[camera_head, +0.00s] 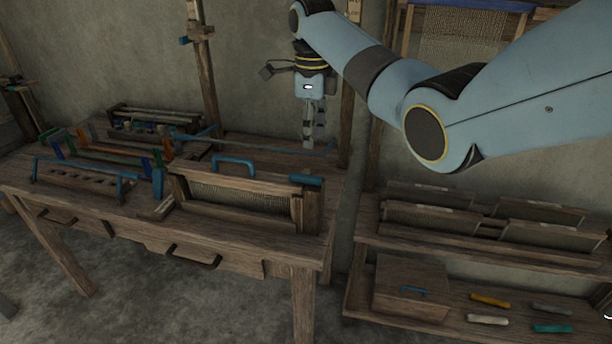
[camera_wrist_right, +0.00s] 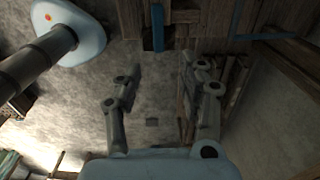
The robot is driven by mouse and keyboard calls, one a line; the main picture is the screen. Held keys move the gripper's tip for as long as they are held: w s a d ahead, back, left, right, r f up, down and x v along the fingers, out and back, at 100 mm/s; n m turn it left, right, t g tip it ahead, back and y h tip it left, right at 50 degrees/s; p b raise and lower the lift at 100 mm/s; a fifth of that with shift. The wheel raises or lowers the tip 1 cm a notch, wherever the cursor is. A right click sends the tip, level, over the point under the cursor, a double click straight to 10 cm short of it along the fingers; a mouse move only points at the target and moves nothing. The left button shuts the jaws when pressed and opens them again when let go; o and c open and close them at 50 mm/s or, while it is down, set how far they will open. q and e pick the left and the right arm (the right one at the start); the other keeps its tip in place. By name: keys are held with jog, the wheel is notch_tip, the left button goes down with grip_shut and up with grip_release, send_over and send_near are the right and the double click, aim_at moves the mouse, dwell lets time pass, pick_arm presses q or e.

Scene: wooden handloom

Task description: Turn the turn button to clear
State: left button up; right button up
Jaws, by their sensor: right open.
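The turn button appears to be the short blue bar (camera_head: 305,180) on top of the right end of the wooden reed frame (camera_head: 235,211) on the table. A blue bar in the right wrist view (camera_wrist_right: 157,28) looks like the same button, at the wooden edge beyond my fingertips. My right gripper (camera_head: 310,143) points down behind and above the frame's right end. Its two fingers (camera_wrist_right: 161,72) are apart with nothing between them, and it looks clear of the button. How the button sits on its pivot is too small to tell. My left gripper is out of view.
A blue handle (camera_head: 234,162) stands on the frame's top. Coloured racks (camera_head: 105,150) fill the table's left half. A wooden post (camera_head: 205,75) rises behind the table. A lower shelf (camera_head: 480,253) with reed boards is at the right. The table's (camera_head: 270,147) back right is mostly clear.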

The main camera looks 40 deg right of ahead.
aim_at(311, 177)
notch_tip(311, 177, down, 9)
jog(key=shift+s+f, duration=0.1)
jog(key=shift+s, duration=0.05)
jog(key=shift+f, duration=0.5)
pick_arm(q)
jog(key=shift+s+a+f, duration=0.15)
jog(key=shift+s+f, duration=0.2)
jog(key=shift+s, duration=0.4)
pick_arm(e)
jog(key=shift+f, duration=0.1)
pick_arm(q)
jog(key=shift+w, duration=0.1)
pick_arm(e)
grip_shut()
